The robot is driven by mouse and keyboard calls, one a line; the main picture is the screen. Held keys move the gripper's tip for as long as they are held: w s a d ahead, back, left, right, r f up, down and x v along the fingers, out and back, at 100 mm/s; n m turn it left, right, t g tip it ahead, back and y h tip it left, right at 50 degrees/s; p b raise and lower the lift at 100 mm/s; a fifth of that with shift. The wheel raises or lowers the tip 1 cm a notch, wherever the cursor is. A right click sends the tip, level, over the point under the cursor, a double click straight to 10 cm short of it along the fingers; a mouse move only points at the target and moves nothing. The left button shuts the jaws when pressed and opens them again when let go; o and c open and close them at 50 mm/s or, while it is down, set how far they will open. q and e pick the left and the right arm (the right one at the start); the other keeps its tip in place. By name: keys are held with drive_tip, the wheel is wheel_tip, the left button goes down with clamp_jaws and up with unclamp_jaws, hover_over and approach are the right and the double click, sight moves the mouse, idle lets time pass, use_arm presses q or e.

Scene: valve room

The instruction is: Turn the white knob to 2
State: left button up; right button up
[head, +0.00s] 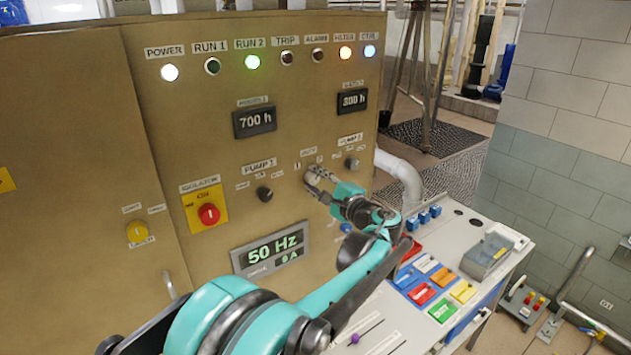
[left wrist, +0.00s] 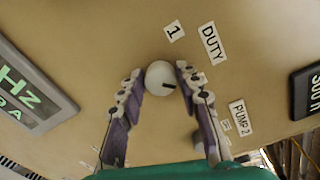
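The white knob (left wrist: 158,73) is on the tan panel in the left wrist view, with a dark pointer mark on its face. The mark points right in that view, away from the "1" label (left wrist: 174,32). My left gripper (left wrist: 160,72) has one finger on each side of the knob, with both tips appearing to touch it. My right gripper is not in view.
A small dark knob (head: 264,194) is left of my gripper, and another knob (head: 352,163) is to its right.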

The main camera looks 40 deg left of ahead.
use_arm(q)
drive_tip(key=shift+o, duration=0.9)
drive_tip(key=v, duration=1.2)
